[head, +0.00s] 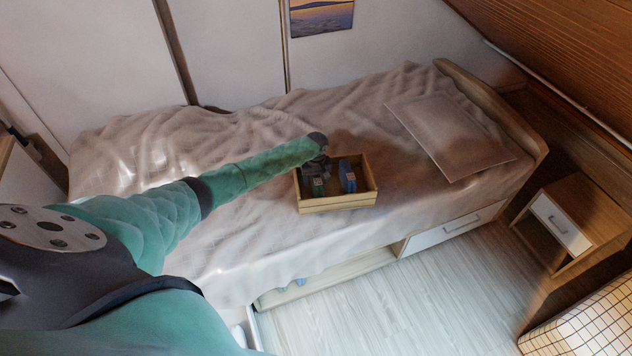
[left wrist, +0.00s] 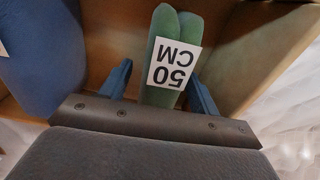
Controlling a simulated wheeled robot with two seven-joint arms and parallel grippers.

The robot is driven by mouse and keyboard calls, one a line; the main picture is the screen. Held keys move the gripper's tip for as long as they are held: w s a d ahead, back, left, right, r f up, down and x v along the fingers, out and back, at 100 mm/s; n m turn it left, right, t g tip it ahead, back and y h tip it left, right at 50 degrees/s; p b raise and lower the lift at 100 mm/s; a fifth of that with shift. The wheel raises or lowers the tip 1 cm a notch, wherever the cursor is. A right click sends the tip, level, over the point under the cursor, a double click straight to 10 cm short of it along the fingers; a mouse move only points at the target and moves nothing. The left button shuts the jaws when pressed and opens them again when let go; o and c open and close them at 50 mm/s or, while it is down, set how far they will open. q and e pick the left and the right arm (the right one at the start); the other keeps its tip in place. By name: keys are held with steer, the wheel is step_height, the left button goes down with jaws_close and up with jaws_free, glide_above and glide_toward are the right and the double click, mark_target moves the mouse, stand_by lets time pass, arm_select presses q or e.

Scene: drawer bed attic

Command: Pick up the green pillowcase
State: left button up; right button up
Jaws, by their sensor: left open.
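The green pillowcase (left wrist: 166,52) is a folded, rolled bundle with a white "50 CM" label. In the head view it (head: 318,187) sits in a wooden box (head: 338,203) on the bed, partly hidden by my left gripper. My left gripper (left wrist: 157,72) is open, with its two blue fingers on either side of the green pillowcase. In the head view my left gripper (head: 319,166) is down at the box's left half. I cannot tell whether the fingers touch the cloth. My right gripper is not in view.
A blue folded bundle (head: 347,177) lies to the right in the same box. The box walls stand close around the gripper. The bed (head: 250,135) has a rumpled beige cover and a pillow (head: 450,135). A nightstand (head: 570,220) stands at the right, and drawers are under the bed.

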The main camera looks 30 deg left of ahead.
arm_select(q)
steer(key=shift+f, duration=0.1)
steer(key=c, duration=1.1)
